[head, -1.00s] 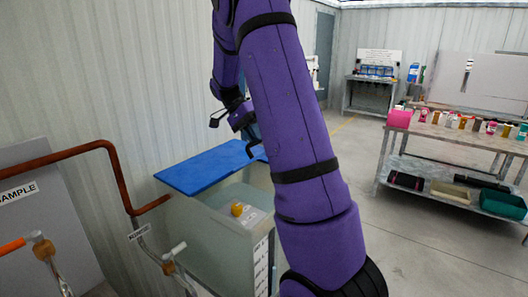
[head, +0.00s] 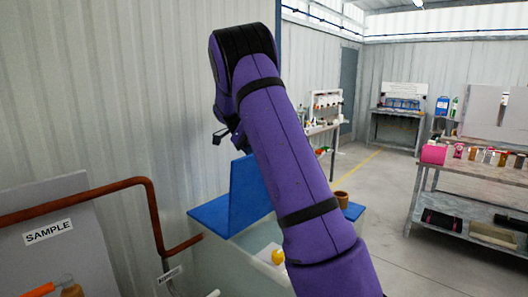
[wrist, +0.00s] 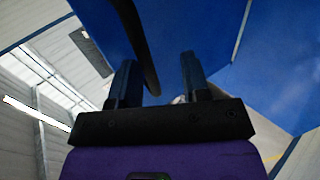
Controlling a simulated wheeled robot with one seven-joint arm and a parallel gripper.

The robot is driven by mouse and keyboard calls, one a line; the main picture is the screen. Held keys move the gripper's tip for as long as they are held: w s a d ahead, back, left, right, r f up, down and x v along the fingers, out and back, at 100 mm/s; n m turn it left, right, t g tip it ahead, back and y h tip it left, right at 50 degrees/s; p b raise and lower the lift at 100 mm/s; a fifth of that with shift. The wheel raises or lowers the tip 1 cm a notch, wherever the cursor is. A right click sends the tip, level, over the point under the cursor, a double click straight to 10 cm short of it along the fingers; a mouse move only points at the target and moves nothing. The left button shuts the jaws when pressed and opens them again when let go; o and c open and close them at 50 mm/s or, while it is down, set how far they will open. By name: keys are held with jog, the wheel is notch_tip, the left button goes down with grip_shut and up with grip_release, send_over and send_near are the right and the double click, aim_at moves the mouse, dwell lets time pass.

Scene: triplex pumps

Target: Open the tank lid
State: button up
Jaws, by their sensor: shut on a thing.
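The blue tank lid (head: 250,195) stands raised, close to upright, above the pale tank (head: 255,240) in the head view. Flat blue top surface (head: 210,214) shows beside it. In the wrist view the lid (wrist: 215,35) fills much of the picture, with a dark curved handle (wrist: 136,40) running between the fingers. My gripper (wrist: 158,75) is shut on this handle. In the head view my arm hides the handle and much of the gripper. A yellow object (head: 278,256) shows at the tank opening.
A rust-brown pipe (head: 150,190) and a SAMPLE panel (head: 60,225) stand at left, near the wall. A brown pot (head: 341,198) shows right of my arm. A shelf table (head: 470,190) with bottles stands at right. The floor (head: 385,225) between is clear.

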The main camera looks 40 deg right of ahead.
jog(key=shift+w+a+f+g, duration=0.25)
jog(key=shift+w+f+g, duration=0.25)
jog(key=shift+w+f, duration=0.35)
jog(key=o, duration=0.7)
jog(key=shift+o, duration=0.2)
jog(key=shift+w+d, duration=0.1)
jog(key=shift+r, duration=0.3)
